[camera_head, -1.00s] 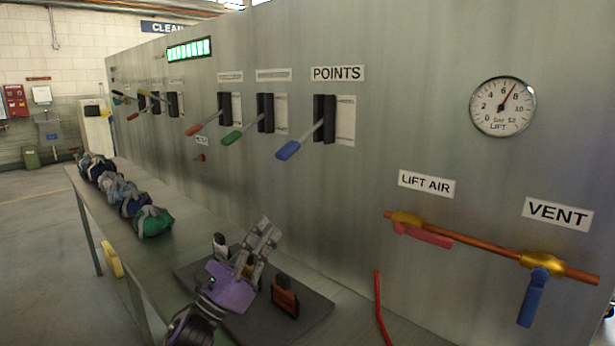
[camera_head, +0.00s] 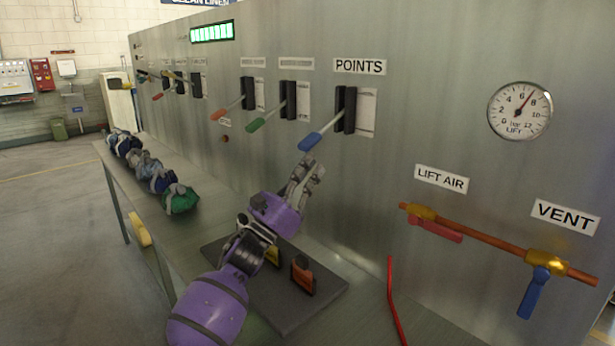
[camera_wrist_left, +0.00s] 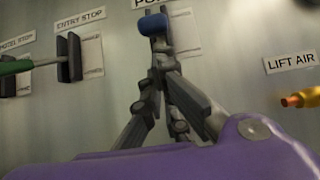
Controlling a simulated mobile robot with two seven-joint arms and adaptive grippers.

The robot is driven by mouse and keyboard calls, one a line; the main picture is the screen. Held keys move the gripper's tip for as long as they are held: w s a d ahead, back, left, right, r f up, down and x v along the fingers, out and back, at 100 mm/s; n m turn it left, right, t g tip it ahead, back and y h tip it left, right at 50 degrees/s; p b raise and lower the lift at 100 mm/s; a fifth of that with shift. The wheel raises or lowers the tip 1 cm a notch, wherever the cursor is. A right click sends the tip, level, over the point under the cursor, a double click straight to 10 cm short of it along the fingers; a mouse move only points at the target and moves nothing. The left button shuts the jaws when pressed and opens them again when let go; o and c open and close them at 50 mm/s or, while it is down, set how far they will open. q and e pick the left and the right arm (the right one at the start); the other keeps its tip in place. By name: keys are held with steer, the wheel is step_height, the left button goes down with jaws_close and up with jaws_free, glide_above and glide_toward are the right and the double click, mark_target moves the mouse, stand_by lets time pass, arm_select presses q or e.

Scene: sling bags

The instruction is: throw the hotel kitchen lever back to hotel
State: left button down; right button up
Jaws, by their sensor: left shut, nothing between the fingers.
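The lever with the blue handle (camera_head: 312,141) hangs down and outward from its black slotted block (camera_head: 346,110) under the POINTS sign (camera_head: 360,66). I cannot read the lettering on the white plate beside it. My left gripper (camera_head: 311,166) is shut and empty, pointing up just below the blue handle. In the left wrist view the blue handle (camera_wrist_left: 153,24) shows just past the fingertips (camera_wrist_left: 160,48). I cannot tell whether they touch. My right gripper is not in view.
A green lever (camera_head: 264,122) and a red lever (camera_head: 226,110) stand to the left. LIFT AIR and VENT valves sit on a copper pipe (camera_head: 480,237) at the right. Below are a dark mat (camera_head: 325,296), a red rod (camera_head: 392,300) and several bags (camera_head: 182,199) on the bench.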

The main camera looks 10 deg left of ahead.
arm_select(q)
steer(key=shift+s+r, duration=0.1)
steer(key=shift+r, duration=0.05)
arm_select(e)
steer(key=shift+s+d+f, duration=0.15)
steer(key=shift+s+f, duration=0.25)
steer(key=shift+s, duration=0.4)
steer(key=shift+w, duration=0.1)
arm_select(q)
steer(key=shift+s+a+r, duration=0.25)
steer(key=shift+s+r, duration=0.05)
steer(key=shift+r, duration=0.2)
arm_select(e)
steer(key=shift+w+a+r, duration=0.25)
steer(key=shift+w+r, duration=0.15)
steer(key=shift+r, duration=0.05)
arm_select(q)
steer(key=s+a+r+p, duration=0.2)
steer(key=s+r, duration=0.1)
steer(key=r, duration=0.9)
steer(key=shift+s+r, duration=0.15)
steer(key=shift+r, duration=0.05)
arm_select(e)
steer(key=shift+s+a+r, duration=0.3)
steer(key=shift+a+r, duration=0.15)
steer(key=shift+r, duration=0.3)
